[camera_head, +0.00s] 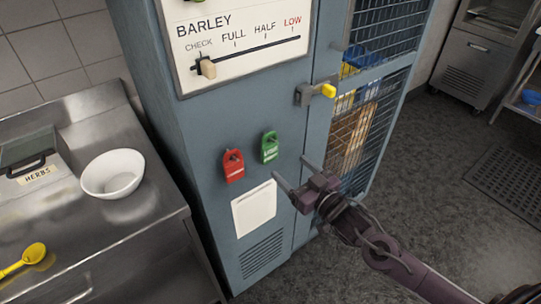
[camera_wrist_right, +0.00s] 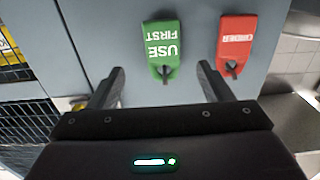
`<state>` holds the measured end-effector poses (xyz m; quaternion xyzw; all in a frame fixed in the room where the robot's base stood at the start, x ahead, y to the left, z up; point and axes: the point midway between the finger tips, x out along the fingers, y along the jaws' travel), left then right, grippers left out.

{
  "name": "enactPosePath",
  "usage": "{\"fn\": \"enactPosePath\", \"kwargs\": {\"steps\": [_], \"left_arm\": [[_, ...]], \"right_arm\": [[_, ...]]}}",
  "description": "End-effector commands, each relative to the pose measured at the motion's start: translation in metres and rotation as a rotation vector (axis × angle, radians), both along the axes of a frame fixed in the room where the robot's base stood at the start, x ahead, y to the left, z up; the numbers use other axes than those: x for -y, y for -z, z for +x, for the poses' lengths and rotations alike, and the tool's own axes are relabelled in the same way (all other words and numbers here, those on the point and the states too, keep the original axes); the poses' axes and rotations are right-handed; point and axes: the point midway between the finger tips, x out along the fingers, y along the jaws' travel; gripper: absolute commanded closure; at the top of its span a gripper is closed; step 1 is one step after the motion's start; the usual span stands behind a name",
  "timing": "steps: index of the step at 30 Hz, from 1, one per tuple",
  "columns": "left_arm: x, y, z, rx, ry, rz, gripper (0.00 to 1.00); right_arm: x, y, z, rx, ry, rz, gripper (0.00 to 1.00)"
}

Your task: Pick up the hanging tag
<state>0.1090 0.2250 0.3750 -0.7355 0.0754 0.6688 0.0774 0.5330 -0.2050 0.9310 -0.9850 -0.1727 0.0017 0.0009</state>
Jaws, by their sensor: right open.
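Two tags hang side by side on the front of the blue-grey cabinet (camera_head: 200,120). The red tag (camera_head: 233,168) is on the left and the green tag (camera_head: 269,149) is on the right. In the right wrist view the green tag (camera_wrist_right: 163,48) reads "USE FIRST" upside down, and the red tag (camera_wrist_right: 237,38) is to its right. My right gripper (camera_head: 291,170) is open and empty, to the right of and below the green tag. In the wrist view its fingertips (camera_wrist_right: 160,70) straddle the green tag's column, apart from it. My left gripper is not in view.
A white panel (camera_head: 254,208) and a vent sit below the tags. A yellow-tipped latch (camera_head: 328,90) sticks out above, beside the mesh door (camera_head: 357,125). A steel counter (camera_head: 120,235) with a white bowl (camera_head: 112,174) stands left.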

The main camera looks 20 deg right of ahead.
Motion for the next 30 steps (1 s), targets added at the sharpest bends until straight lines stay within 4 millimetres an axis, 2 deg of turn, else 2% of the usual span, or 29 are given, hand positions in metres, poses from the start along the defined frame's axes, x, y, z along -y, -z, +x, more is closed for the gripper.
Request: {"fn": "enactPosePath", "kwargs": {"steps": [11, 19, 29, 30], "left_arm": [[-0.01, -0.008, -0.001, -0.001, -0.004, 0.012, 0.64], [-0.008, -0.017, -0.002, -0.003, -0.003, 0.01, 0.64], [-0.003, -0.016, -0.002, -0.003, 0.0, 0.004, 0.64], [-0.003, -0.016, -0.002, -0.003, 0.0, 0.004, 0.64]], "right_arm": [[-0.012, -0.006, 0.031, 0.006, -0.002, 0.003, 0.27], [-0.024, -0.006, 0.064, 0.005, -0.001, 0.003, 0.27], [-0.027, -0.004, 0.069, 0.004, -0.002, 0.001, 0.27], [-0.027, -0.004, 0.069, 0.004, -0.002, 0.001, 0.32]]}}
